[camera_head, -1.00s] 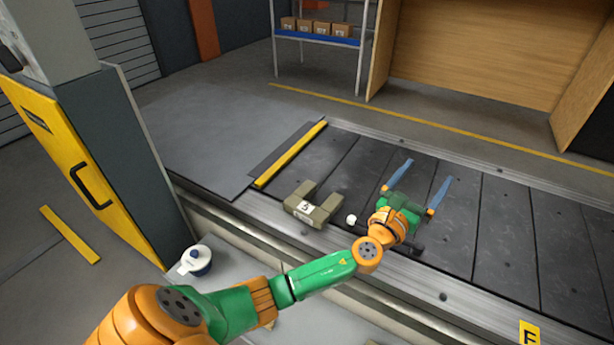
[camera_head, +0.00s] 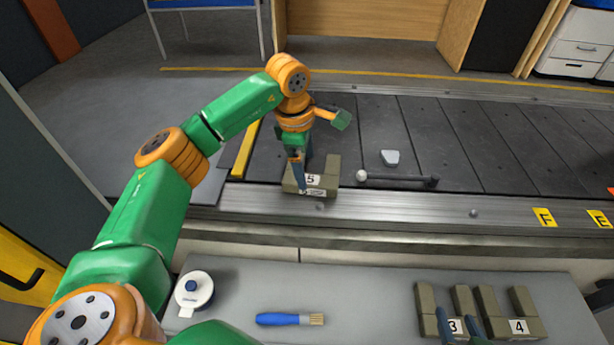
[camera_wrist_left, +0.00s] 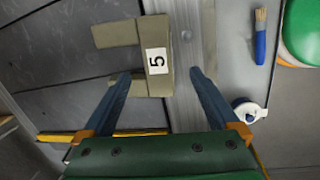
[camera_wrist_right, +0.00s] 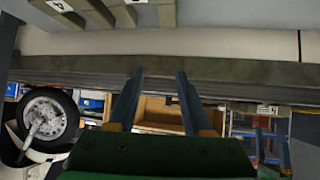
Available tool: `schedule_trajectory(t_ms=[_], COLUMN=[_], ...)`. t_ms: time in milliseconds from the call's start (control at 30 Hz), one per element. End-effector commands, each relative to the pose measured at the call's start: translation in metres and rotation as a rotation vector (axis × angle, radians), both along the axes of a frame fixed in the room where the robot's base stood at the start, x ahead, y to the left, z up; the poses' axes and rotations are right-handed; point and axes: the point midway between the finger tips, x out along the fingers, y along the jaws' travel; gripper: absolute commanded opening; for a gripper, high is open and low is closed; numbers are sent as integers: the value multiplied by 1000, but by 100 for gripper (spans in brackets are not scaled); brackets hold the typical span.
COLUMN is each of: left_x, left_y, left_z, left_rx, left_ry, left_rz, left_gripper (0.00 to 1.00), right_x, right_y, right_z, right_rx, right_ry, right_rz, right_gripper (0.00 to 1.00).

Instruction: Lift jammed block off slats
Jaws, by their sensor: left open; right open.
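An olive U-shaped block marked 5 (camera_head: 330,183) lies at the near edge of the dark slats (camera_head: 440,140), partly over the metal rail. My left gripper (camera_head: 301,182) reaches down at its left part; one finger shows in front of the label side. In the left wrist view the block (camera_wrist_left: 158,38) lies ahead of and partly between the open fingers (camera_wrist_left: 160,75), with a gap on the rail side. I cannot tell whether a finger touches it. My right gripper (camera_head: 456,314) is open by the block marked 3; its fingers (camera_wrist_right: 160,72) are empty in the right wrist view.
Blocks marked 3 (camera_head: 426,306) and 4 (camera_head: 527,302) stand on the grey bench (camera_head: 370,285). A blue brush (camera_head: 280,319) and a white tape roll (camera_head: 194,290) lie there too. On the slats are a dark rod (camera_head: 400,180) with a white ball end and a pale piece (camera_head: 390,157).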

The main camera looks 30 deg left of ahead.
Motion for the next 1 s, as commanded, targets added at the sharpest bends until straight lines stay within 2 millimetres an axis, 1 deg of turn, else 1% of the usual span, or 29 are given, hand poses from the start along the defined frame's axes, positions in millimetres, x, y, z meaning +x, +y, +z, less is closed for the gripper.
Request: schedule_trajectory(t_ms=[33,100,267,367,533,667,800,900,1000], left_x=[0,1,2,4,6,7,9,10,10], left_y=[0,-1,-1,-1,-1,-2,-2,-2,-2], left_z=[-5,-9,-14,-21,-33,-41,-50,-56,-60], left_rx=[0,-1,-2,-3,-3,-4,-4,-4,-3], left_ry=[1,1,-1,-1,-1,-1,-2,0,-1], left_rz=[0,-1,-2,-3,-5,-5,-4,-4,-5], left_gripper=[94,94,94,94,94,94,94,94,94], right_x=[6,14,24,34,44,44,37,29,22], right_y=[2,5,10,15,23,28,31,32,33], right_z=[5,16,34,55,100,134,166,187,201], right_rx=[9,22,42,66,115,152,190,217,236], right_ry=[-48,-113,-215,-337,-575,-747,-918,-1027,-1106], right_rz=[4,9,16,25,43,56,69,78,84], right_gripper=[50,50,50,50,50,50,50,50,50])
